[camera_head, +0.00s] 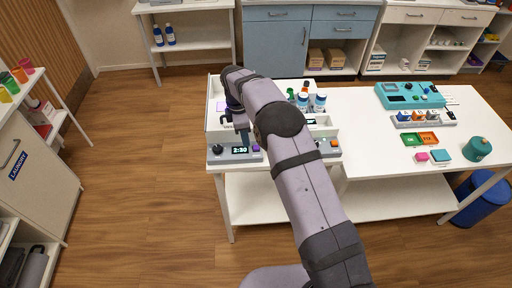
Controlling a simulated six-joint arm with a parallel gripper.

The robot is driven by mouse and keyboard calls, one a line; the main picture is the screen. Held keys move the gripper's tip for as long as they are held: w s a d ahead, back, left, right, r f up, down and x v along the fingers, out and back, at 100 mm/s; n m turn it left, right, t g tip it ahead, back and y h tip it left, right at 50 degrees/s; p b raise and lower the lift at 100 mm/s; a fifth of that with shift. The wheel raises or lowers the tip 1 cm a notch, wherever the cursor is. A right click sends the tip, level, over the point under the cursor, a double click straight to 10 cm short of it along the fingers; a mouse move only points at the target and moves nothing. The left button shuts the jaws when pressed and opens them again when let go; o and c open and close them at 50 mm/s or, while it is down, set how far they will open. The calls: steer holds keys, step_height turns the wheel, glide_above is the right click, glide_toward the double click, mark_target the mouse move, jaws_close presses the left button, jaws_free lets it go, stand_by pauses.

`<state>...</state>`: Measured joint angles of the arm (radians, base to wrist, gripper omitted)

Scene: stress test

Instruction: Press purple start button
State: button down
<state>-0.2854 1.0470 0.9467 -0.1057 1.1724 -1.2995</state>
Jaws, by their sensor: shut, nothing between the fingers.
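A small purple button (257,148) sits on the grey front panel of a device at the left end of the white table. Left of it on the same panel are a display (240,150) reading 2:30 and a dark round knob (217,149). My gripper (243,136) points down over the device, just above the display and a little left of the purple button. It is shut and holds nothing. It appears apart from the button, though its exact height is hard to tell. My arm hides the middle of the device.
Right of my arm, the panel has an orange button (334,144). Jars with blue labels (320,102) stand behind it. The table's middle is clear.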

step_height(320, 180, up, 6)
steer(key=b, duration=0.1)
steer(key=shift+a+b, duration=0.3)
steer(key=shift+b, duration=0.1)
stand_by(0.5)
steer(key=s+d+r+m, duration=0.3)
steer(key=s+d+m, duration=0.6)
steer(key=s, duration=0.4)
steer(key=s+d+f+m, duration=0.2)
steer(key=s+m, duration=0.2)
steer(key=s, duration=0.5)
steer(key=s+d+f+m+y, duration=0.1)
steer(key=s+m, duration=0.4)
steer(key=s, duration=0.5)
steer(key=shift+s+d+f+m, duration=0.2)
steer(key=shift+d+f+m, duration=0.1)
steer(key=shift+d+f, duration=0.6)
